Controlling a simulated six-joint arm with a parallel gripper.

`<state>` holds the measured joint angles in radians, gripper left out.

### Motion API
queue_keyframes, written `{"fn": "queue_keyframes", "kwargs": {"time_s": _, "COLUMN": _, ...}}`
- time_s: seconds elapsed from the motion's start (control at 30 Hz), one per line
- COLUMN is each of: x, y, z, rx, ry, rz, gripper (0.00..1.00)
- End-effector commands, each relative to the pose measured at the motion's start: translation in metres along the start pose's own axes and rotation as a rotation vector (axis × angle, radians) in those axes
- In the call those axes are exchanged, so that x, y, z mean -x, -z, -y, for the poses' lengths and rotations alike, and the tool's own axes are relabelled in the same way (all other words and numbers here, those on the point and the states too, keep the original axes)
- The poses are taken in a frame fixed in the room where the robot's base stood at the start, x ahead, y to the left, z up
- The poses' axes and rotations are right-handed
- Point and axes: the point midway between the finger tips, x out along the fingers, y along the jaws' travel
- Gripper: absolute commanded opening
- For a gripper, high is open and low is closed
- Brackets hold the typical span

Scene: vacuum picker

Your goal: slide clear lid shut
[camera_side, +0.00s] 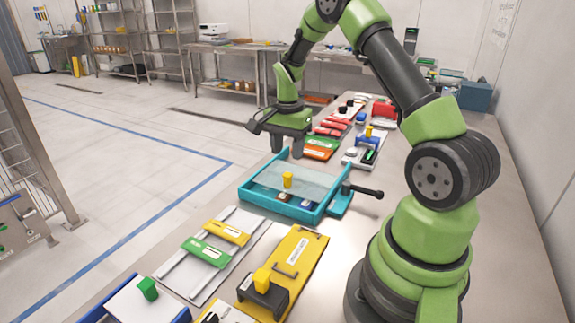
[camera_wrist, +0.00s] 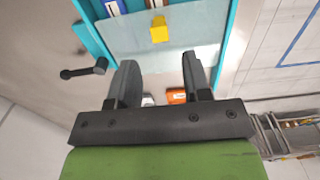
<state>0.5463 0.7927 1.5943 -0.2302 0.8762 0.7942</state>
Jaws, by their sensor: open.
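A teal box (camera_side: 320,213) stands on the bench in the middle of the side view; its rim (camera_wrist: 231,22) also shows in the wrist view. A clear lid (camera_side: 315,181) covers its far part, and the near strip with small items is uncovered. The lid (camera_wrist: 190,28) spans the upper wrist view. A yellow knob (camera_side: 288,179) stands upright on the lid; the knob (camera_wrist: 158,30) is also beyond my fingertips in the wrist view. My gripper (camera_side: 288,152) is open and empty, over the box's far side, apart from the knob. The fingers (camera_wrist: 160,72) have a wide gap.
A black crank handle (camera_side: 363,191) sticks out from the box's right side. Yellow and green sliders (camera_side: 207,251) and a yellow panel (camera_side: 290,262) lie in front. Red and orange pieces (camera_side: 322,143) and a white tray (camera_side: 358,159) lie behind.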

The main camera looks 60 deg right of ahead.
Motion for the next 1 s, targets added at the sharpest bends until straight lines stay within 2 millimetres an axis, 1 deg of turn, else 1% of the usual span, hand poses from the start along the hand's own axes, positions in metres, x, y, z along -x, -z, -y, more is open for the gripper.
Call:
{"fn": "queue_keyframes", "kwargs": {"time_s": 0.03, "x": 0.006, "y": 0.000, "z": 0.001, "rx": 0.000, "ry": 0.002, "rz": -0.001, "gripper": 0.45}}
{"fn": "queue_keyframes", "kwargs": {"time_s": 0.17, "x": 0.015, "y": 0.000, "z": 0.000, "rx": 0.001, "ry": 0.001, "rz": -0.001, "gripper": 0.45}}
{"fn": "queue_keyframes", "kwargs": {"time_s": 0.57, "x": 0.017, "y": 0.000, "z": 0.000, "rx": 0.000, "ry": -0.003, "rz": 0.002, "gripper": 0.45}}
{"fn": "queue_keyframes", "kwargs": {"time_s": 0.67, "x": 0.010, "y": 0.000, "z": -0.001, "rx": 0.000, "ry": -0.005, "rz": 0.003, "gripper": 0.45}}
{"fn": "queue_keyframes", "kwargs": {"time_s": 0.77, "x": -0.005, "y": -0.001, "z": -0.001, "rx": -0.001, "ry": -0.007, "rz": 0.004, "gripper": 0.45}}
{"fn": "queue_keyframes", "kwargs": {"time_s": 1.0, "x": -0.051, "y": -0.001, "z": -0.001, "rx": 0.001, "ry": -0.007, "rz": 0.004, "gripper": 0.45}}
